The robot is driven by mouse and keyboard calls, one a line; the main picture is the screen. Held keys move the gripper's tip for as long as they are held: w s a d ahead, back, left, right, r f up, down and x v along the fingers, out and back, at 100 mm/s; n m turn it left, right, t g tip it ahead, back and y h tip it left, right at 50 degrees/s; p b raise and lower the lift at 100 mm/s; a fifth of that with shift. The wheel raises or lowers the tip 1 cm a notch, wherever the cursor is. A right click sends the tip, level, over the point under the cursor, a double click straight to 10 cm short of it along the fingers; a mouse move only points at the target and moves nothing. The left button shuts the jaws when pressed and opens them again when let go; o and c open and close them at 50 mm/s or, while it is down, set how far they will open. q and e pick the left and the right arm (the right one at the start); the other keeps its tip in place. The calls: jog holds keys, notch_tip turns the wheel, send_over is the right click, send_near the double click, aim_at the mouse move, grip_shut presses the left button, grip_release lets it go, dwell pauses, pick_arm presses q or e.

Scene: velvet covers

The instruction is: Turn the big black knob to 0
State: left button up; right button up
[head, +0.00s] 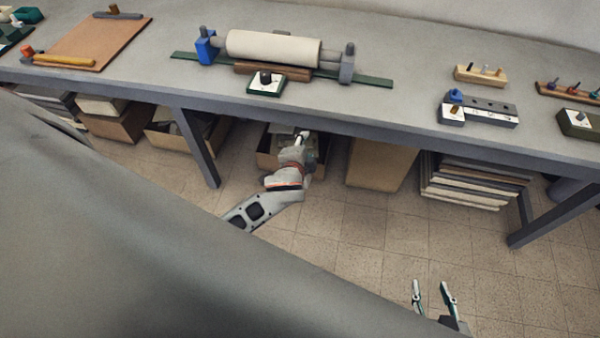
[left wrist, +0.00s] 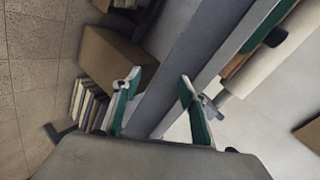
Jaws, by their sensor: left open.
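The big black knob (head: 266,77) stands on a small dark green box with a white dial face (head: 267,86), near the front edge of the workbench in the head view. The dial marks are too small to read. My left gripper (head: 302,136) is below the bench's front edge, lower and to the right of the knob, not touching it. In the left wrist view its two green-padded fingers (left wrist: 158,92) are spread apart with nothing between them. My right gripper (head: 433,288) is low at the bottom right, fingers apart and empty, away from the bench.
A cream roller (head: 273,47) between blue and grey stands is behind the knob box. A blue-knobbed box (head: 453,112) and grey block (head: 491,112) stand to the right. The bench's front edge (head: 330,128) lies above my left gripper. Cardboard boxes (head: 380,165) are underneath.

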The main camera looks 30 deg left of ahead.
pick_arm(q)
jog(key=s+d+f+m+g+y+p, duration=0.1)
jog(key=s+f+m, duration=0.2)
jog(key=s+m, duration=0.3)
jog(key=shift+s+f+m+g+y+p, duration=0.3)
jog(key=shift+s+m+y+p, duration=0.1)
jog(key=shift+s, duration=0.05)
pick_arm(e)
jog(key=shift+s+d+r, duration=0.1)
jog(key=shift+d+r, duration=0.15)
jog(key=shift+r, duration=0.4)
jog(key=shift+d+r, duration=0.25)
jog(key=shift+r, duration=0.35)
pick_arm(q)
jog(key=shift+d, duration=0.15)
jog(key=s+d+f+n+g+h, duration=0.1)
jog(key=s+d+f+n+h, duration=0.45)
jog(key=s, duration=0.45)
jog(key=s+a+r+n+t+h, duration=0.1)
jog(key=s+r+n, duration=0.4)
jog(key=n, duration=0.3)
jog(key=shift+s+r+n+t+h, duration=0.3)
jog(key=shift+s+n+t+h, duration=0.05)
jog(key=shift+s+t, duration=0.05)
pick_arm(e)
jog(key=shift+s+f, duration=0.1)
jog(key=shift+f, duration=0.05)
